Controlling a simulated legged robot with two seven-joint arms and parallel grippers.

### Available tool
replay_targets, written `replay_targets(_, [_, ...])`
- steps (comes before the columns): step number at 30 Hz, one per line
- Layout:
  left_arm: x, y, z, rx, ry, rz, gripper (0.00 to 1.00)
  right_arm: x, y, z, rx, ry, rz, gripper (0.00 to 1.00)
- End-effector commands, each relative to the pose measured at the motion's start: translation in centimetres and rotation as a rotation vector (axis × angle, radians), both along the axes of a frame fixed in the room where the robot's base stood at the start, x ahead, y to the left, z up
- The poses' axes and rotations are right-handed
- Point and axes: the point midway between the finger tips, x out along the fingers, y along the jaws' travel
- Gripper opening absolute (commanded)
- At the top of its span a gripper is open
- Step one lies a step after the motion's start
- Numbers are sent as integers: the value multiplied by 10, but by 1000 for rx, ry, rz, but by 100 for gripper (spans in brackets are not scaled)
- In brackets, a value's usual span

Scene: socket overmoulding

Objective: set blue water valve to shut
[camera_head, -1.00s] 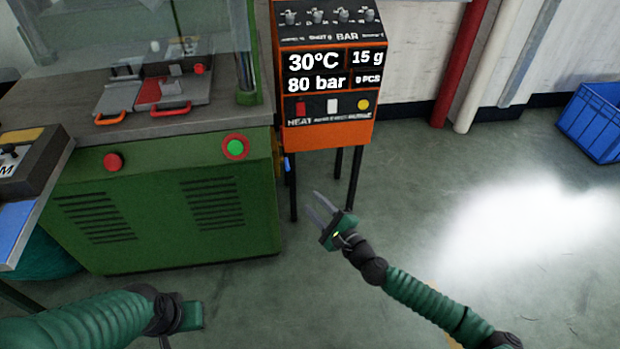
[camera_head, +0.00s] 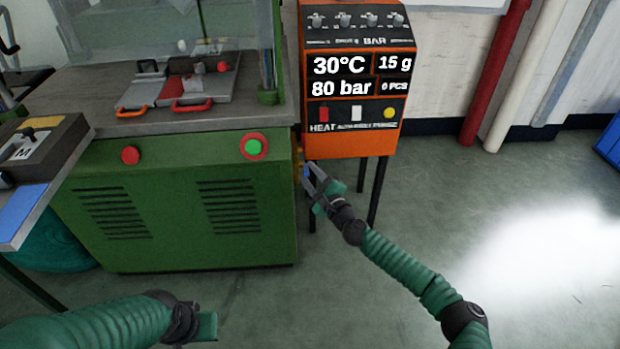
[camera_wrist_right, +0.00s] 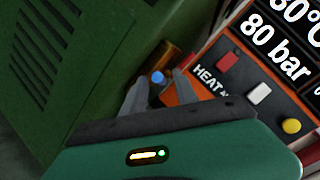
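The blue water valve (camera_wrist_right: 158,77) shows in the right wrist view as a small blue handle on a brassy fitting at the side of the green machine. In the head view a bit of its blue (camera_head: 306,172) shows by the right gripper's fingertips. My right gripper (camera_head: 312,172) is open, its fingers pointing at the valve. In the right wrist view the valve lies between and just beyond the two fingertips (camera_wrist_right: 160,82); contact cannot be told. My left gripper (camera_head: 207,327) is at the bottom of the head view, away from the valve; its fingers are hidden.
The green machine (camera_head: 180,200) stands left of the valve. The orange control box (camera_head: 350,145) on black legs stands just right, above my right gripper. A grey-and-blue panel (camera_head: 45,160) is at far left.

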Motion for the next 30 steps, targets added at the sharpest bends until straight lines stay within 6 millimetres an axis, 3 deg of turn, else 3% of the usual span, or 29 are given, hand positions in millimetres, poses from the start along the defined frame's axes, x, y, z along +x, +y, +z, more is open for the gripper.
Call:
replay_targets(5, [0,0,1,0,0,0,22,0,0,1,0,-1,1,35])
replay_targets(13, [0,0,1,0,0,0,22,0,0,0,-1,0,1,0])
replay_targets(30, [0,0,0,0,0,0,22,-1,0,-1,0,2,1,0])
